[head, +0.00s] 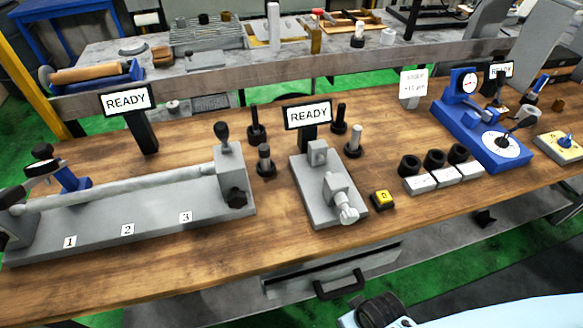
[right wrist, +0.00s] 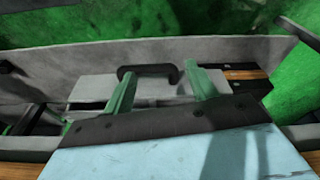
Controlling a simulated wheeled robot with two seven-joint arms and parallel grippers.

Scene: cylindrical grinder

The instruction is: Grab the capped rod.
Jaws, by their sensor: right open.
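Several short upright pins stand on the wooden bench near the middle in the head view. They include a dark pin (head: 256,128), a grey pin with a dark base (head: 265,160), another dark pin (head: 339,118) and another grey pin (head: 354,141). A long grey rod (head: 130,187) lies in the grey fixture at left. A tan cylinder with a dark end (head: 92,72) rests in a blue cradle at the back left. I cannot tell which is the capped rod. My right gripper (right wrist: 160,88) is open and empty, with its green fingers apart. My left gripper is not in view.
Dark rings sit behind white labels (head: 458,173), left of a blue dial gauge (head: 485,135). A dark drawer handle (head: 340,284) juts out below the front edge; it also shows in the right wrist view (right wrist: 150,70).

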